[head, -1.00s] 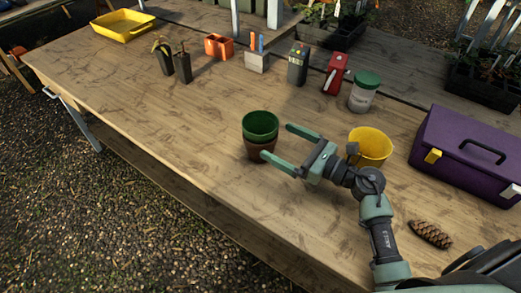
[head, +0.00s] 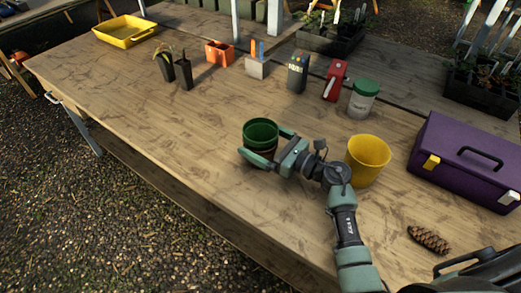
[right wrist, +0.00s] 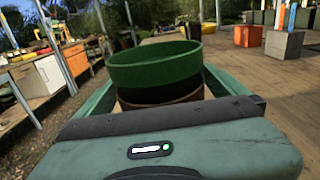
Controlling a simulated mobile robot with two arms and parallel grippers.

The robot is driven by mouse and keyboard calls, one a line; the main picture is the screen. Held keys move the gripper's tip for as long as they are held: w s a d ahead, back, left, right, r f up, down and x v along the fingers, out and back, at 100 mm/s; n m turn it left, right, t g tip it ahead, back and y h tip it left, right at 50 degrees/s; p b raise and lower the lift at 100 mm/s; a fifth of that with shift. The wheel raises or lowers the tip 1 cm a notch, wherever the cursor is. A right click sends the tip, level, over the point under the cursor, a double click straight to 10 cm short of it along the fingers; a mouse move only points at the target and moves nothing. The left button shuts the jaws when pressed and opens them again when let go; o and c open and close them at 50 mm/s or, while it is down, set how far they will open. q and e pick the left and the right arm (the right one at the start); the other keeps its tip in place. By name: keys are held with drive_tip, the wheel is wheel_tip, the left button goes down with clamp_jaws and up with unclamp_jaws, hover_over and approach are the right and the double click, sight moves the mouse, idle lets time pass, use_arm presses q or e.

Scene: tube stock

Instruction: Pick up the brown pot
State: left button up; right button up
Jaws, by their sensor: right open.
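A green pot (head: 260,131) sits nested inside the brown pot (head: 267,151), which stands on the wooden table. My right gripper (head: 263,143) is open, with one finger on each side of the stacked pots. The near finger hides much of the brown pot in the head view. In the right wrist view, the green pot (right wrist: 155,70) rises between the fingers, with the brown pot's rim (right wrist: 182,102) just below it. I cannot tell whether the fingers touch the pots. My left gripper is not in view.
A yellow pot (head: 368,160) stands right of my right gripper. Small containers line the back, with a yellow tray (head: 125,31) at far left. The table's left middle is clear.

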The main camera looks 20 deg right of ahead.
drive_tip(key=c, duration=1.2)
drive_tip(key=shift+r, duration=0.1)
